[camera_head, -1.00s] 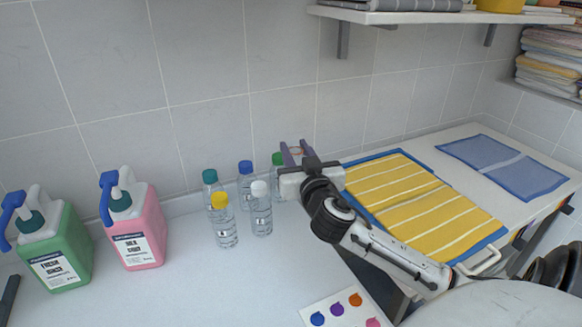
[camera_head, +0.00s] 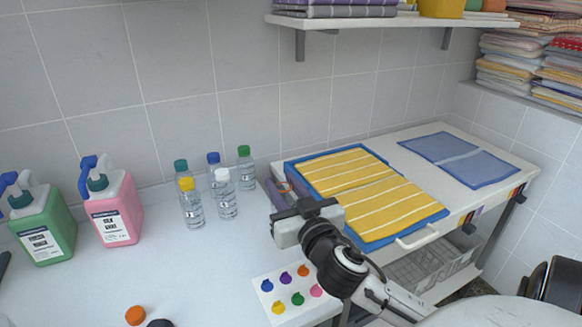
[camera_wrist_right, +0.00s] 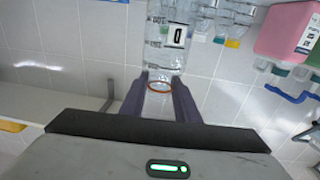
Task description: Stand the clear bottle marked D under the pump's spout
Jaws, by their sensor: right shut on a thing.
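My right gripper (camera_head: 280,190) is shut on the neck of a clear bottle, above the worktop near the towel stand. In the right wrist view the bottle (camera_wrist_right: 158,55) has a white label with a dark letter that looks like D. An orange ring shows at its neck, between the fingers (camera_wrist_right: 160,88). In the head view the gripper hides most of the bottle. The pink jug's pump (camera_head: 95,172) is nearer the gripper. My left gripper is not in view.
Several capped clear bottles (camera_head: 193,207) stand between the pink jug and my right gripper. A card with coloured spots (camera_head: 288,298) lies at the front. An orange cap (camera_head: 135,315) lies at the front edge of the view. Yellow striped towels (camera_head: 365,185) lie at the right.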

